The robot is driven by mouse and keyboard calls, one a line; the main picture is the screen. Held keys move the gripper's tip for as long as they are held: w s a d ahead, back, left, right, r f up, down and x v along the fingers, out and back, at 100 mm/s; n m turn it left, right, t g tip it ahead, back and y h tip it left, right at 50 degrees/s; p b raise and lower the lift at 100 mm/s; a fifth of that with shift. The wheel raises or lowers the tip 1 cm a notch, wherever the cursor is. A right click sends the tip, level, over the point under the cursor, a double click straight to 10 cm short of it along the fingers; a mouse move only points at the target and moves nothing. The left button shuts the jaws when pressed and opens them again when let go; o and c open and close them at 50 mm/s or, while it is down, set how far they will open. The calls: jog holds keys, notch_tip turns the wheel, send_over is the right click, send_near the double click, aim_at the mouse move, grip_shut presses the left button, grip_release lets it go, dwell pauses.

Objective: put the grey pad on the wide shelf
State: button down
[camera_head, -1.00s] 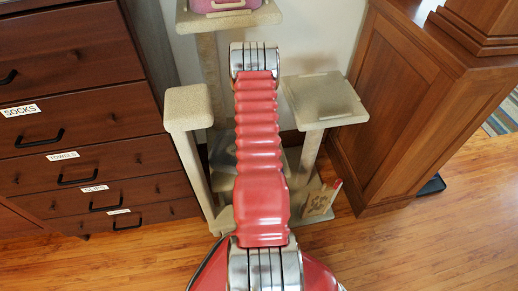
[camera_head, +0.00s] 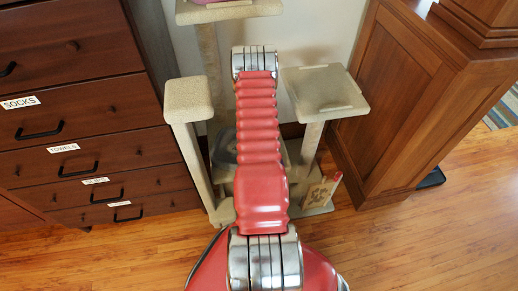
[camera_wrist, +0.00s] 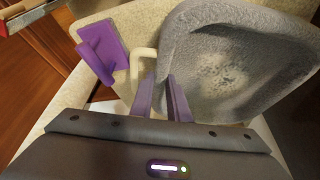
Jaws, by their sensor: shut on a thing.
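The grey pad (camera_wrist: 240,60) is a fuzzy, shallow, bowl-like piece filling the upper right of the wrist view. My gripper (camera_wrist: 162,92) has purple fingers and is shut at the pad's left edge; the exact contact is hard to see. In the head view, a grey patch of what looks like the pad (camera_head: 222,148) shows low behind my arm, and my gripper is hidden there. The cat tree's broad beige shelf (camera_head: 325,92) is at the right, with nothing clearly on it. I cannot tell for sure which shelf is the wide one.
A smaller beige perch (camera_head: 187,100) stands left of my arm, with a top shelf (camera_head: 228,12) above. A purple block (camera_wrist: 100,48) and a cream bent bar (camera_wrist: 143,62) lie beside the fingers. A drawer chest (camera_head: 80,120) stands left and a wooden cabinet (camera_head: 400,110) right.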

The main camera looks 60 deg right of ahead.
jog(key=shift+f, duration=0.4)
jog(key=c, duration=1.6)
grip_release()
jog(key=shift+v, duration=6.85)
jog(key=shift+s, duration=0.1)
